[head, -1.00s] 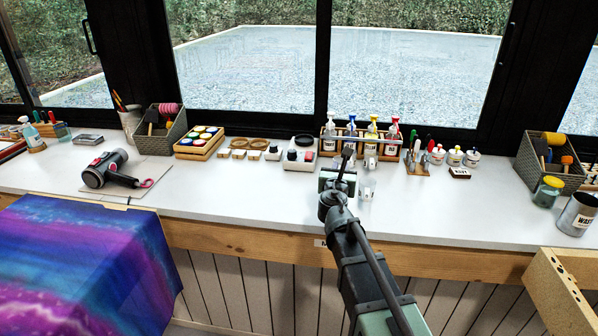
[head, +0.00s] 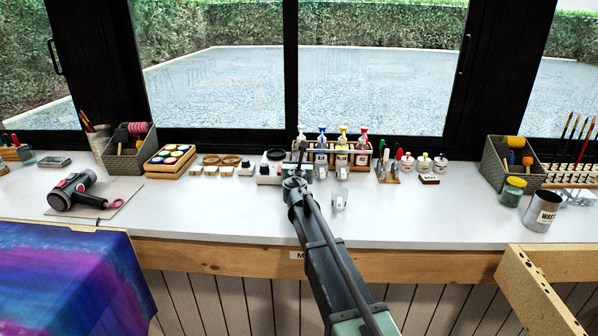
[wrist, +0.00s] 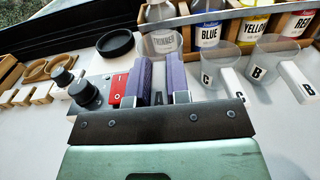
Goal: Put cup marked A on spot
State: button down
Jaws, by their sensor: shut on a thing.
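In the wrist view, my gripper (wrist: 161,82) has two purple fingers close together around a piece marked A (wrist: 158,98). A clear cup rim (wrist: 160,42) shows just beyond the fingertips, and I take it as cup A. The fingers hide much of it. In the head view, my gripper (head: 297,168) is over the worktop, in front of the bottle rack; the cup is too small to make out there. Clear cups marked C (wrist: 222,65) and B (wrist: 278,58) stand to the right. I cannot tell which place is the spot.
A control box with black knobs (wrist: 88,92) and a red switch (wrist: 121,86) is close on my gripper's left. A black round dish (wrist: 115,44) lies behind it. Labelled bottles in a wooden rack (head: 345,158) stand behind. The front worktop (head: 220,215) is clear.

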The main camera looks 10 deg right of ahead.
jog(key=shift+w+d, duration=0.1)
jog(key=shift+w, duration=0.25)
jog(key=shift+w+d, duration=0.15)
jog(key=shift+w, duration=0.55)
jog(key=f+b, duration=0.4)
jog(key=shift+s, duration=0.25)
jog(key=shift+r, duration=0.3)
jog(key=shift+f, duration=0.25)
jog(key=c, duration=1.1)
grip_release()
jog(key=shift+r, duration=0.15)
